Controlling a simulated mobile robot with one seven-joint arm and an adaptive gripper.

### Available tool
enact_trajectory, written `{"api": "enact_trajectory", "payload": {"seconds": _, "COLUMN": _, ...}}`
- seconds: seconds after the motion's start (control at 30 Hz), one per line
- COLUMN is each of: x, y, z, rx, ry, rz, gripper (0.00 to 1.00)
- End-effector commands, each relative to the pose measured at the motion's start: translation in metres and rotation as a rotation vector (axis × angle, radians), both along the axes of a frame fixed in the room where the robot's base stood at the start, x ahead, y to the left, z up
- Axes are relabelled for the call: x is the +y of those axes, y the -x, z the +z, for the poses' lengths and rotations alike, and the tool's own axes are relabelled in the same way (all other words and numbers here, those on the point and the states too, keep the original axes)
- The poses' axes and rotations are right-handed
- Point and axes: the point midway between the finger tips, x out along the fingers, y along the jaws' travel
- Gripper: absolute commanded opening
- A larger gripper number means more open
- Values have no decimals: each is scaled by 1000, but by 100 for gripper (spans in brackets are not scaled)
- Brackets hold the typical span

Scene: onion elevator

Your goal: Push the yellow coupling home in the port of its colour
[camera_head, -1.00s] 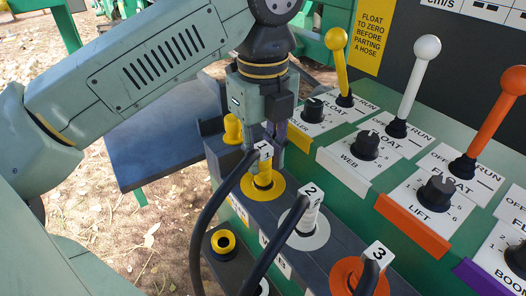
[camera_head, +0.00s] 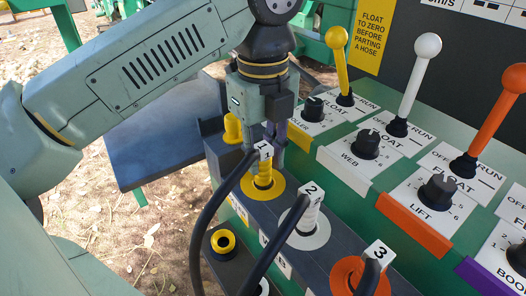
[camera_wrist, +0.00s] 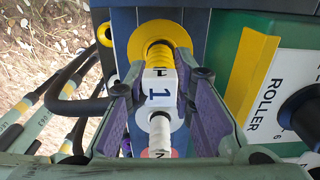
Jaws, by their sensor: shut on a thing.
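The yellow coupling (camera_head: 263,176) stands upright at the yellow-ringed port (camera_head: 276,191), with a black hose and a white tag marked 1 (camera_head: 265,151) at its top. Some of its ribbed yellow body shows above the ring. My gripper (camera_head: 264,142) is shut on the coupling from above, close to the tag. In the wrist view, my gripper's fingers (camera_wrist: 161,82) stand either side of tag 1, with the yellow ring (camera_wrist: 165,38) beyond. How deep the coupling sits inside the port is hidden.
A white coupling marked 2 (camera_head: 311,212) and an orange-ringed port with tag 3 (camera_head: 378,254) follow along the dark block. Hoses cross in front. Yellow, white and orange levers (camera_head: 425,60) and black knobs rise on the right. A yellow-rimmed socket (camera_head: 223,242) lies lower left.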

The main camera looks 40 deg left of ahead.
Motion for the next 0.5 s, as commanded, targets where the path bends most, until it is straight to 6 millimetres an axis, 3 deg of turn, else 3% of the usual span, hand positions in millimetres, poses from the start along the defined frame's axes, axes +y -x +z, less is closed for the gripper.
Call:
{"api": "enact_trajectory", "payload": {"seconds": 0.17, "x": 0, "y": 1, "z": -2, "rx": 6, "ry": 1, "rz": -1, "gripper": 0}}
{"api": "enact_trajectory", "payload": {"seconds": 0.2, "x": 0, "y": 1, "z": -2, "rx": 6, "ry": 1, "rz": -1, "gripper": 25}}
{"api": "enact_trajectory", "payload": {"seconds": 0.5, "x": 0, "y": 0, "z": -1, "rx": 2, "ry": 0, "rz": 0, "gripper": 45}}
